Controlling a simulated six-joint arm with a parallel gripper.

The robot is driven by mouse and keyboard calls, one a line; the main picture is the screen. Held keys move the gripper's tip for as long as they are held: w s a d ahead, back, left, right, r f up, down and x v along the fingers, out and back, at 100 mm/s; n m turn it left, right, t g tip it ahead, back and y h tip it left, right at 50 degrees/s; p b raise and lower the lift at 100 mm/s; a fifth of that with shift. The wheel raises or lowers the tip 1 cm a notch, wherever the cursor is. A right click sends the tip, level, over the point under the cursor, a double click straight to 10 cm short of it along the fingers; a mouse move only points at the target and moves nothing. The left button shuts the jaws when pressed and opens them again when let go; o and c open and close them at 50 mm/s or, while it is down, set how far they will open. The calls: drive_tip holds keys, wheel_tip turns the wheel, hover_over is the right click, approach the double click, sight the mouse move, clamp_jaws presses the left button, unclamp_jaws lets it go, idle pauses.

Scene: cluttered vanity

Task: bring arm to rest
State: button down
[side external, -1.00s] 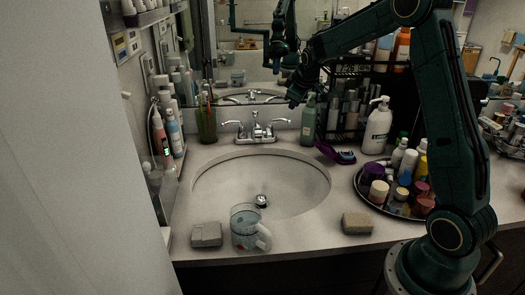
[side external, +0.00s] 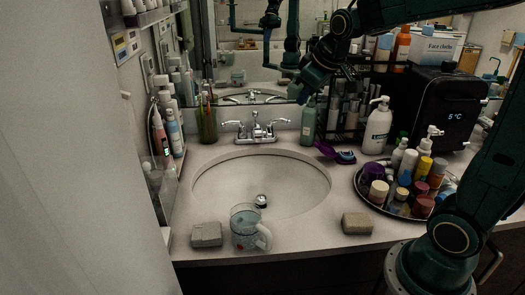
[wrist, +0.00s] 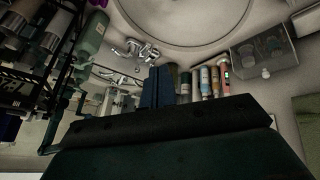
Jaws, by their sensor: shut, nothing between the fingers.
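My gripper (side external: 306,91) is in the air above the back of the counter, right of the faucet (side external: 257,128) and just above the green pump bottle (side external: 308,122). It is shut and empty, and touches nothing that I can see. In the wrist view my gripper (wrist: 158,85) shows as dark blue fingers pressed together, in front of the faucet (wrist: 140,50) and the sink (wrist: 185,12). My arm reaches in from the right, above the tray of bottles.
A clear mug (side external: 246,228) stands at the sink's front edge, between a grey block (side external: 206,235) and a tan block (side external: 357,223). A round tray (side external: 366,202) of bottles, a white pump bottle (side external: 377,128) and a black appliance (side external: 437,110) stand right. The sink basin (side external: 230,185) is empty.

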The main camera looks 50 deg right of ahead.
drive_tip(key=s+a+y, duration=0.1)
drive_tip(key=s+a, duration=0.4)
drive_tip(key=s, duration=0.5)
drive_tip(key=s+a+f+m+y, duration=0.1)
drive_tip(key=s+a, duration=0.4)
drive_tip(key=s, duration=0.5)
drive_tip(key=shift+s+f, duration=0.25)
drive_tip(key=shift+a, duration=0.1)
